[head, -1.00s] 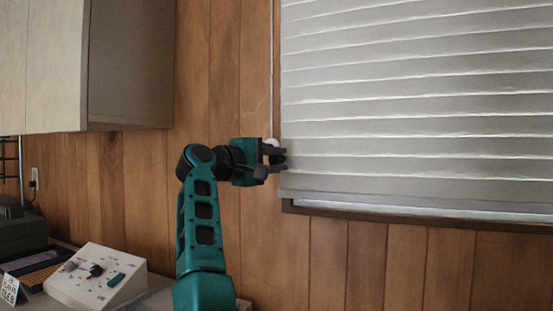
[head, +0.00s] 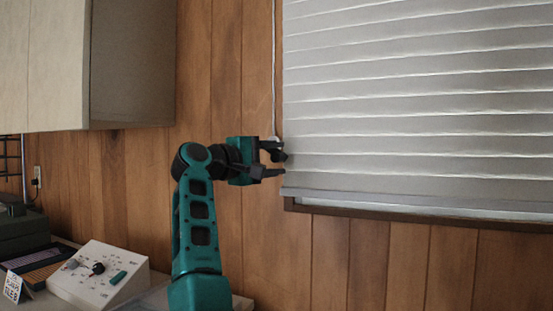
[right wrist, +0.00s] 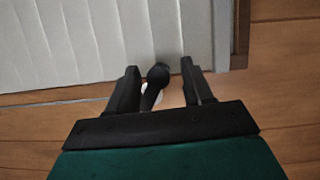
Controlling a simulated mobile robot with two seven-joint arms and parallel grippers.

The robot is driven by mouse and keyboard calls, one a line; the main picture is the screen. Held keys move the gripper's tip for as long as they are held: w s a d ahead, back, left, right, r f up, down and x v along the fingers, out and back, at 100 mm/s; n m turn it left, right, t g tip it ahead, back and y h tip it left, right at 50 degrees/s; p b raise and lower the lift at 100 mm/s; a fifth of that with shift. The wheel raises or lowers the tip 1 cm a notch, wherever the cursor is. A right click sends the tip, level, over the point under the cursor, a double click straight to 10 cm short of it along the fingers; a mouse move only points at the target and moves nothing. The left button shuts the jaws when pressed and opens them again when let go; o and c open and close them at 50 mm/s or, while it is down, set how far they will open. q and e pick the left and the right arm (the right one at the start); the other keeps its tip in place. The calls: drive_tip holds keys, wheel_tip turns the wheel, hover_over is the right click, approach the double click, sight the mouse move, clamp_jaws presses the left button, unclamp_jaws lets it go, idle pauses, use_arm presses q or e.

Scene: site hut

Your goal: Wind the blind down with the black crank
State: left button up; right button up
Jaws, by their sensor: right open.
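The blind (head: 415,120) is a light grey slatted sheet whose bottom rail (head: 400,204) hangs just above the lower edge of the window frame. My right gripper (head: 281,158) is at the blind's lower left edge, with its jaws open. The black crank (head: 279,156) shows partly between the fingers. In the right wrist view, the crank's round black knob (right wrist: 158,74) sits between the open fingertips (right wrist: 159,72), with a gap on each side. A white round piece (head: 272,141) lies behind it, mostly hidden by the gripper. My left gripper is out of view.
A thin pale cord or rod (head: 273,70) runs up the wood-panelled wall beside the blind. A cabinet (head: 130,65) hangs at upper left. A white control box (head: 97,275) stands on the counter at lower left. The wall below the blind is clear.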

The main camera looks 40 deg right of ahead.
drive_tip(key=a+p, duration=0.1)
drive_tip(key=a, duration=1.1)
drive_tip(key=shift+f, duration=0.15)
